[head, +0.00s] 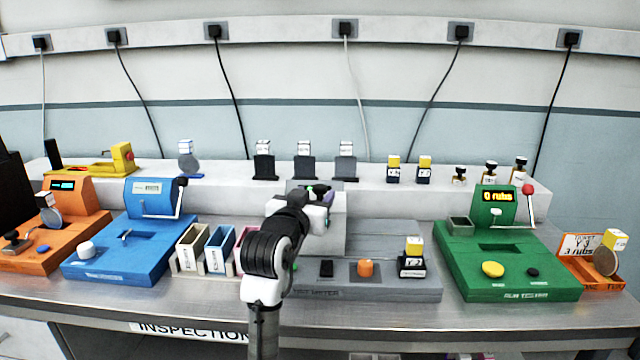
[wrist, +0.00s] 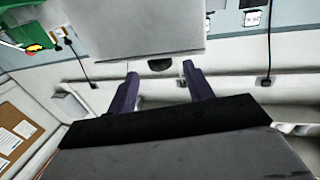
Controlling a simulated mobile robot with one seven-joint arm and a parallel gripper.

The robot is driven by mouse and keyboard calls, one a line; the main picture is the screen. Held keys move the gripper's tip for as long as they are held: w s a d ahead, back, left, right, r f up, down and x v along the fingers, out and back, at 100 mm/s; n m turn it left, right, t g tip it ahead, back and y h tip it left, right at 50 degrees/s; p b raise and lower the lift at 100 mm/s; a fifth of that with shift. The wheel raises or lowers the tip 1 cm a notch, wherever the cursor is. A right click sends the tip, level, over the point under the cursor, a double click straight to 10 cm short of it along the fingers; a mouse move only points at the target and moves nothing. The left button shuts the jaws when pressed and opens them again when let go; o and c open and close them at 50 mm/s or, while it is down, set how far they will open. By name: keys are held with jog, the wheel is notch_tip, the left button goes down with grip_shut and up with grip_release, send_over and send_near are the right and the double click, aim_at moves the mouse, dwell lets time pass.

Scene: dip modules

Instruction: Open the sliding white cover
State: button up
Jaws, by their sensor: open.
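My gripper (head: 318,192) is over the middle grey machine (head: 385,275) in the head view, with my arm hiding part of that machine. In the wrist view my gripper (wrist: 160,70) is open, its two purple fingers apart. A pale grey-white panel (wrist: 135,28), which may be the white cover, fills the top middle of the wrist view. A small dark rounded tab (wrist: 160,64) shows at the panel's edge, in the gap between the fingertips. I cannot tell whether the fingers touch it. Nothing is clearly held.
A blue machine (head: 118,255) and an orange one (head: 45,245) stand left, a green machine (head: 510,265) right. Small open bins (head: 218,250) stand beside my arm. An orange knob (head: 366,268) and a black module (head: 412,266) are on the grey machine. Cables hang behind.

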aim_at(318, 191)
jog(key=x, duration=0.5)
jog(key=shift+p, duration=0.4)
